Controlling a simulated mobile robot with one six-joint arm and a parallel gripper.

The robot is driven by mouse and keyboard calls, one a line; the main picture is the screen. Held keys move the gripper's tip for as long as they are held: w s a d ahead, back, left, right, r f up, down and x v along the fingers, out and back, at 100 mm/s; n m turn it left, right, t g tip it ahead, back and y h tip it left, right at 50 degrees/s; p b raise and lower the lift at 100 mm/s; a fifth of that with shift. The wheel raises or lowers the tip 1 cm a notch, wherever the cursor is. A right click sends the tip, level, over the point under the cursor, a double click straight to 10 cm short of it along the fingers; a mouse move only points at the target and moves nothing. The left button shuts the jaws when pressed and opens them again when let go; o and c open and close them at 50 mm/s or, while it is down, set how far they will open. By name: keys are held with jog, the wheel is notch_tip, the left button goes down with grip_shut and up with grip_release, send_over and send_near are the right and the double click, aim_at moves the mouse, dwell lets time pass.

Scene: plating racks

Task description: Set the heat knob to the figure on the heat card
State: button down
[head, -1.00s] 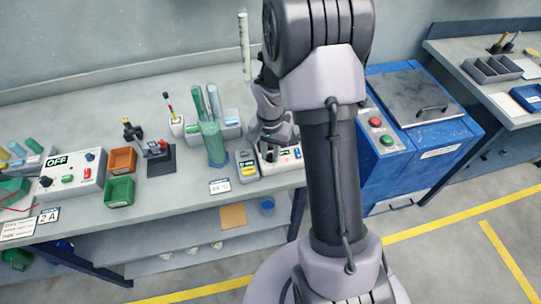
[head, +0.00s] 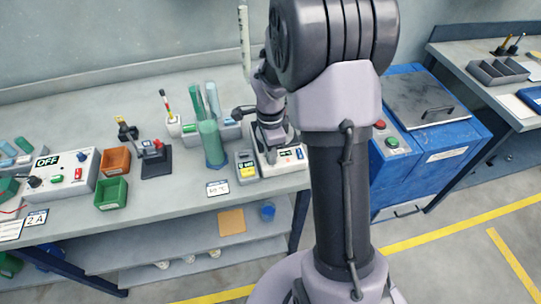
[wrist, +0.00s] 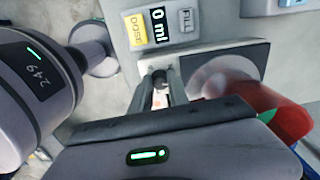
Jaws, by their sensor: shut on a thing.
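The heat unit, a white box (head: 292,163) with a small dark display, stands on the bench near its right end. My gripper (head: 272,159) reaches down onto the left part of this box in the head view and hides the knob there. In the wrist view my gripper (wrist: 162,92) is shut on the heat knob (wrist: 160,80), a small dark piece between the two fingers. The knob's pointer and scale cannot be made out. The heat card (head: 217,188), a small white card, lies at the bench's front edge; its figure is too small to read surely.
A grey dosing unit (head: 246,167) stands just left of the heat box; the wrist view shows its display at 0 ml. A green cylinder (head: 211,145) stands behind it. A blue cabinet (head: 440,150) is right of the bench. My arm covers the middle.

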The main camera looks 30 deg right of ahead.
jog(key=m+b, duration=0.2)
jog(key=m, duration=0.3)
jog(key=shift+f+m+b, duration=0.1)
jog(key=shift+m+b, duration=0.2)
jog(key=shift+w+m+b, duration=0.1)
jog(key=shift+m+b, duration=0.75)
jog(key=shift+m, duration=0.95)
jog(key=c, duration=1.5)
grip_release()
jog(key=shift+c, duration=0.2)
notch_tip(320, 180, up, 18)
jog(key=p, duration=0.6)
jog(key=shift+p, duration=0.35)
jog(key=shift+f, duration=0.15)
